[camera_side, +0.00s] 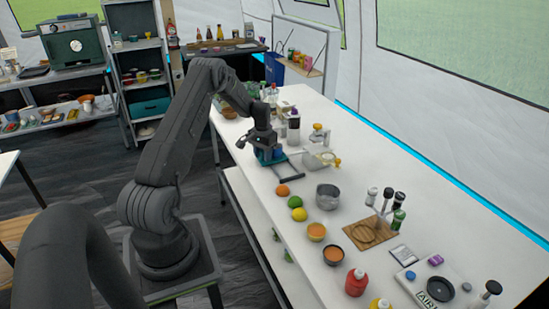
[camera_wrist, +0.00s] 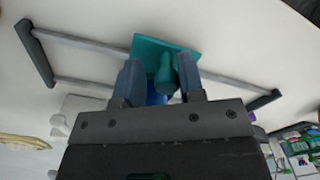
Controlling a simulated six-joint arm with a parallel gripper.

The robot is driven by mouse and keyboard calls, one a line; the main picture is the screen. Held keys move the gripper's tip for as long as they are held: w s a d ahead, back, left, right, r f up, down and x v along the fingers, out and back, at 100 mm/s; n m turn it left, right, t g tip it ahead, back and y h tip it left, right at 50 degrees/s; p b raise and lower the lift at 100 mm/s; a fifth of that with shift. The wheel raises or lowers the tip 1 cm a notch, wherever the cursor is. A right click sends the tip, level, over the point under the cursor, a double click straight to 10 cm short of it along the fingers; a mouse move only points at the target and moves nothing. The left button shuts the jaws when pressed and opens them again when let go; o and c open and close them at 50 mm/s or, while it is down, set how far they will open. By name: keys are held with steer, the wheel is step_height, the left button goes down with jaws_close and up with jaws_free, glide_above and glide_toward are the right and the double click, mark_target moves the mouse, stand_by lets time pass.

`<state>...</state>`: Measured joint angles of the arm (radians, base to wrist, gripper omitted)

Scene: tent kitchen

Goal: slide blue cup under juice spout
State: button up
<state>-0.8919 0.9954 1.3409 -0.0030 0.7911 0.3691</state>
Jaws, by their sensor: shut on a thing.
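My gripper (camera_wrist: 160,80) points down over a teal square plate (camera_wrist: 148,43), with its two fingers a little apart. A blue cup (camera_wrist: 155,98) shows between the fingers, mostly hidden by them and the gripper body; the fingers are closed on it. A teal upright piece (camera_wrist: 164,72) stands on the plate close to the right finger. In the side view, my gripper (camera_side: 266,149) is low over the near part of the white table, with teal and blue below it. I cannot make out the juice spout for certain.
Grey rails (camera_wrist: 85,80) run on the table to both sides of the plate. A clear container with a yellow part (camera_side: 320,157) stands just right of the gripper. Fruit (camera_side: 283,190) and a metal pot (camera_side: 328,196) stand nearer the camera.

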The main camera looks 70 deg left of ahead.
mark_target(273, 179)
steer(key=shift+s+d+f, duration=0.1)
steer(key=shift+d+f, duration=0.05)
steer(key=shift+d, duration=1.5)
steer(key=shift+s+d+f, duration=0.1)
steer(key=shift+d+f, duration=0.05)
steer(key=shift+d, duration=1.45)
steer(key=shift+s+d+f, duration=0.1)
steer(key=shift+d+f, duration=0.05)
steer(key=shift+d, duration=1.5)
steer(key=shift+c, duration=1)
steer(key=o, duration=0.4)
steer(key=shift+o, duration=1.4)
steer(key=shift+w+r, duration=0.1)
steer(key=shift+a, duration=0.1)
steer(key=shift+r, duration=0.1)
step_height(273, 179, up, 7)
